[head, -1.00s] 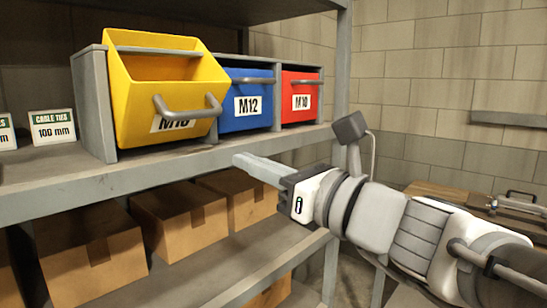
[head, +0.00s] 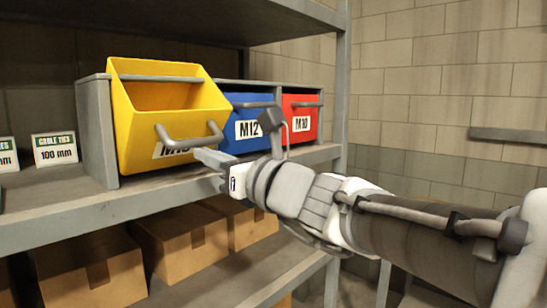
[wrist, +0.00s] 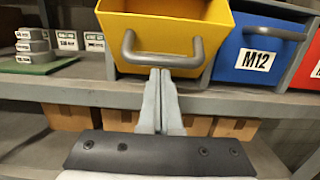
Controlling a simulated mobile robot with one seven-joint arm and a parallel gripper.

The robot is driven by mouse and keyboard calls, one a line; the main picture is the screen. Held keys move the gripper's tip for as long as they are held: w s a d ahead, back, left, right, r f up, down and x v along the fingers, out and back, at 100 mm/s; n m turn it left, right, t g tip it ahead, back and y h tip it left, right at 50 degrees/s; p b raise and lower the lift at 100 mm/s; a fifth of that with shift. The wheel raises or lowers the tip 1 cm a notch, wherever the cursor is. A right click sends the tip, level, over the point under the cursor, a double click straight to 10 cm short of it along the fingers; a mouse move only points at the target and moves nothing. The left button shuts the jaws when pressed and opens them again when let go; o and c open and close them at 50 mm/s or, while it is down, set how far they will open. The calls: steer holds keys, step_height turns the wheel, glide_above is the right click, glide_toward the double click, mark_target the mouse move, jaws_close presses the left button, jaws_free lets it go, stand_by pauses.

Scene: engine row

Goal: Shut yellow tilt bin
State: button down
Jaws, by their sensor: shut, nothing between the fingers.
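The yellow tilt bin (head: 165,125) stands tipped forward and open at the left end of the bin row, its grey handle (head: 189,138) facing out. In the wrist view the yellow bin (wrist: 165,35) fills the upper middle, and its handle (wrist: 162,60) lies just above or at my fingertips. My gripper (head: 205,155) is shut and empty, just right of and below the handle in the head view. In the wrist view my gripper (wrist: 160,75) has its fingers together under the handle's middle. I cannot tell whether they touch it. The bin's label is partly hidden by the handle.
The blue M12 bin (head: 245,120) and red M10 bin (head: 301,117) sit closed to the right. A cable ties card (head: 54,148) stands left on the shelf (head: 60,205). Cardboard boxes (head: 185,240) fill the lower shelf. Grey stacked items (wrist: 35,45) lie on a green mat.

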mark_target(186, 116)
steer(key=shift+r, duration=0.15)
steer(key=shift+w+a+r+g+p, duration=0.1)
steer(key=shift+r+g+p, duration=0.25)
steer(key=shift+p, duration=0.6)
steer(key=shift+r+p, duration=0.15)
steer(key=shift+p, duration=0.15)
steer(key=shift+w+a+r+g+h+p, duration=0.1)
steer(key=shift+a+r+g+h+p, duration=0.15)
steer(key=shift+r+h+p, duration=0.5)
steer(key=shift+y, duration=0.35)
steer(key=shift+w+a+r+p, duration=0.4)
steer(key=shift+r+p, duration=0.1)
steer(key=shift+r, duration=0.15)
steer(key=shift+w+a+r+p, duration=0.35)
steer(key=shift+r+p, duration=0.1)
steer(key=shift+r, duration=0.15)
steer(key=shift+w+a+r+p, duration=0.3)
steer(key=shift+a+r+p, duration=0.15)
steer(key=shift+r, duration=0.2)
steer(key=shift+w+a+r+p, duration=0.35)
steer(key=shift+w+a+r, duration=0.5)
steer(key=shift+a+r, duration=0.15)
steer(key=shift+w+r, duration=0.1)
